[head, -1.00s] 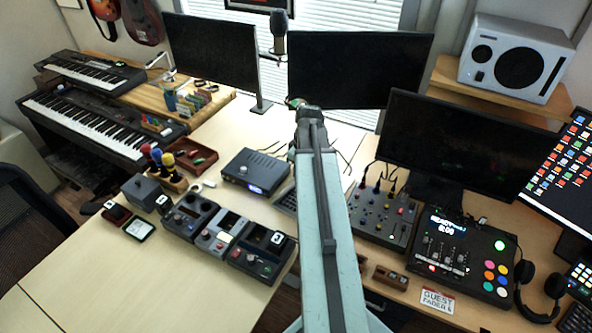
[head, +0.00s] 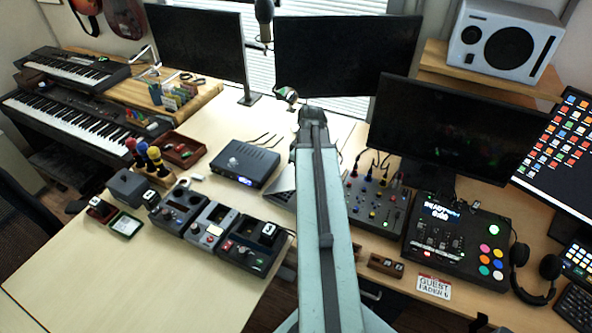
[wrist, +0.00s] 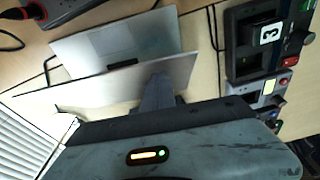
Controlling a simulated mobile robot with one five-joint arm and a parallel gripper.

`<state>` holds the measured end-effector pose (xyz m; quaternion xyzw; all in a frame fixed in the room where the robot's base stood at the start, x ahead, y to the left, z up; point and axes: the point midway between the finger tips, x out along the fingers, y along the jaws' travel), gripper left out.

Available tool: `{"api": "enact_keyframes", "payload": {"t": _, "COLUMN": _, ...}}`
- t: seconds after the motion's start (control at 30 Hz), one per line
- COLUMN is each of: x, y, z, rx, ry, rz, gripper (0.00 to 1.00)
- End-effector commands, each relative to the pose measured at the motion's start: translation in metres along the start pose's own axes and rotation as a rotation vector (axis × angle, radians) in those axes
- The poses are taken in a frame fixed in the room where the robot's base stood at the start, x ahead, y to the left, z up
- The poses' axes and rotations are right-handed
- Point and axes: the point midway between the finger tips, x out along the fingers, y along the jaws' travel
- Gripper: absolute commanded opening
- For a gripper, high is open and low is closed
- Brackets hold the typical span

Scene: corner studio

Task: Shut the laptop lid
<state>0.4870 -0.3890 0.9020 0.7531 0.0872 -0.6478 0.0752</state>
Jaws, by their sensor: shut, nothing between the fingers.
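The laptop is mostly hidden behind my arm in the head view, where only a grey part (head: 284,190) shows beside the router-like box. In the wrist view two thin silver panels of the laptop show: a wider one (wrist: 95,46) with a dark strip, and a narrower, slanted one (wrist: 100,88) nearer my gripper. The panels look set at an angle, so the lid appears open; how far I cannot tell. My gripper (wrist: 160,80) is shut and empty, its fingers overlapping the nearer panel's right part. Whether they touch it is unclear. My fingertips are hidden in the head view.
A black box (head: 244,164) stands left of the laptop. Several pedals (head: 210,226) sit at front left; one also shows in the wrist view (wrist: 262,40). A mixer (head: 378,206) stands right of my arm. Monitors (head: 345,52) stand behind. The front-left desk is clear.

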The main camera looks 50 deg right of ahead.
Motion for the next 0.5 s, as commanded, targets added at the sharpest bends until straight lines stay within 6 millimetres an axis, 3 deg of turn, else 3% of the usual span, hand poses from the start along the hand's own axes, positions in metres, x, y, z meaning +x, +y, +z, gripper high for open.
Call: {"api": "enact_keyframes", "payload": {"t": 0.5, "x": 0.018, "y": -0.001, "z": 0.018, "rx": 0.001, "ry": 0.0, "rz": 0.0, "gripper": 0.0}}
